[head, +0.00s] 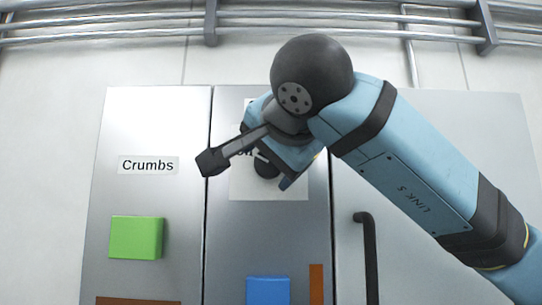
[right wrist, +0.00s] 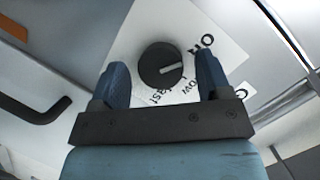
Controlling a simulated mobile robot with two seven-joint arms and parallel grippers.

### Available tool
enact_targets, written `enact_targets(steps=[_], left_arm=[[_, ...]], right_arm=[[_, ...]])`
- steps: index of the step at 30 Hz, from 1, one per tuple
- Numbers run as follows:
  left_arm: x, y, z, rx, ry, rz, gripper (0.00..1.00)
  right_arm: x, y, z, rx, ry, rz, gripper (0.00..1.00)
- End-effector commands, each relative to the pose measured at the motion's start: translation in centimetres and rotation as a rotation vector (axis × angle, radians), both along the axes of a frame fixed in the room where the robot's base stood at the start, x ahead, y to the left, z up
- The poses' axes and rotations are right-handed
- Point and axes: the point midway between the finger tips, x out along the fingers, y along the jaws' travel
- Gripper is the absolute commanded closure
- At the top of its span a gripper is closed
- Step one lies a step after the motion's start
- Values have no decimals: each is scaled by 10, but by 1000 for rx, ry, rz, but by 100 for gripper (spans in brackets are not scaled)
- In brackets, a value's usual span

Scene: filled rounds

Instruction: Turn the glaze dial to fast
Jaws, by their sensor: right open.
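The glaze dial (right wrist: 160,64) is a dark round knob with a white pointer line, on a white label sheet (right wrist: 128,45). In the right wrist view the pointer aims right, between the larger word at upper right, partly legible, and "Low"; "fast" is printed farther round, partly hidden by the knob and gripper. My right gripper (right wrist: 162,72) is open, one blue finger on each side of the dial; whether they touch it I cannot tell. In the head view my right gripper (head: 274,172) is at the label sheet (head: 285,192), hiding much of its print. My left gripper is out of view.
A grey cabinet door left of the dial carries a "Crumbs" label (head: 149,166) and a green block (head: 136,237). A blue block (head: 267,290) and an orange strip (head: 316,284) are below the dial. A black handle (head: 369,255) stands to the right. Pipes (head: 110,25) run along the top.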

Motion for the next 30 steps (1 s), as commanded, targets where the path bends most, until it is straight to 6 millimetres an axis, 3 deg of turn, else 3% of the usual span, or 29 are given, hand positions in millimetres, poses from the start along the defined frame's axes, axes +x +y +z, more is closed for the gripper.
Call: enact_targets(steps=[1, 7, 17, 30], left_arm=[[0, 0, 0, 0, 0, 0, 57], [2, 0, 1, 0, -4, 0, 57], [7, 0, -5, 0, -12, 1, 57], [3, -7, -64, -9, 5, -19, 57]], right_arm=[[0, 0, 0, 0, 0, 0, 34], [0, 0, 0, 0, 0, 0, 78], [0, 0, -3, 32, 0, 1, 78], [-1, -2, -9, 337, -3, -2, 78]])
